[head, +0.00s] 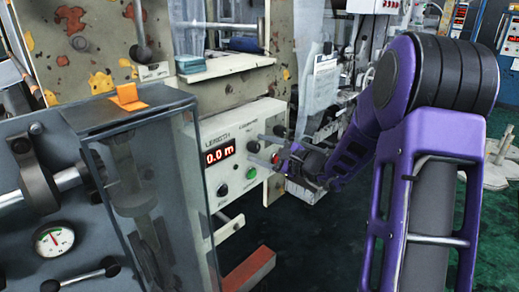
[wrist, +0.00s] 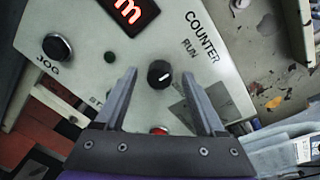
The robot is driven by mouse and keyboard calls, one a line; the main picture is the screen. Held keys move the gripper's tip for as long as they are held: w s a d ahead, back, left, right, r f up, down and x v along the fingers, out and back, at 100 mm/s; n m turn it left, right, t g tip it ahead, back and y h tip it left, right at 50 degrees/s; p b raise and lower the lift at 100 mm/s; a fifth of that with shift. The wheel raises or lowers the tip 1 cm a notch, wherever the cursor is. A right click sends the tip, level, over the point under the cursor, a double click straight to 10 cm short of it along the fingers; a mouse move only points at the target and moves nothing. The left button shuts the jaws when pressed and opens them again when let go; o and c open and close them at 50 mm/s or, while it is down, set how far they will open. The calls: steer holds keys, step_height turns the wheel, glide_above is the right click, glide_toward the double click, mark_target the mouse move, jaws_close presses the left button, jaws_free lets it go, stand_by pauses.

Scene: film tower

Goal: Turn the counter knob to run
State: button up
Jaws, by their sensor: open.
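The counter knob (wrist: 159,74) is small, round and black with a short white pointer mark. It sits on a pale panel (wrist: 90,25) below the words COUNTER and RUN. The mark points to the right in the wrist view, not clearly at RUN. My gripper (wrist: 160,73) is open, one finger on each side of the knob in that view. I cannot tell whether the fingers touch it. In the head view my gripper (head: 258,150) reaches in from the right, at the panel front, and partly hides the knob.
The panel has a red LENGTH display (head: 220,153) reading 0.0 m, a black JOG knob (wrist: 57,47), a green button (head: 251,173) and a red button (wrist: 158,130) between my fingers. A clear guarded box (head: 135,160) stands left of the panel.

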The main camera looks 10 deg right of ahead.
steer(key=v, duration=1.6)
steer(key=shift+s+d+p, duration=0.2)
steer(key=shift+s+p, duration=0.15)
steer(key=shift+p, duration=0.1)
